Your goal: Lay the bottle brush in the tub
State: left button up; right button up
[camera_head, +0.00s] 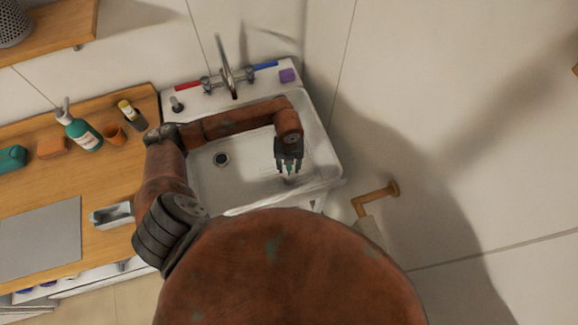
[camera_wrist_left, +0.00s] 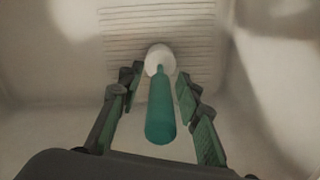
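The tub is the white sink basin (camera_head: 235,185) with a drain at its left side. My left gripper (camera_head: 290,172) is over the right part of the basin, pointing down. The bottle brush has a teal handle (camera_wrist_left: 160,112) and a white head (camera_wrist_left: 160,60). In the left wrist view it lies between the fingers of my left gripper (camera_wrist_left: 158,95), head pointing away from the wrist. The fingers are spread, with gaps on both sides of the handle. Whether the head touches the basin floor is unclear. My right gripper is out of view.
A tap (camera_head: 228,72) stands behind the basin, with a purple block (camera_head: 287,75) on the back ledge. A wooden counter at left holds a green pump bottle (camera_head: 82,132), an orange sponge (camera_head: 51,146), a small brown cup (camera_head: 114,133) and a grey mat (camera_head: 42,238).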

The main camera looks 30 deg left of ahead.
pick_arm(q)
notch_tip(320, 180, up, 12)
jog(key=p, duration=0.8)
jog(key=shift+r, duration=0.2)
jog(key=shift+s+f, duration=0.1)
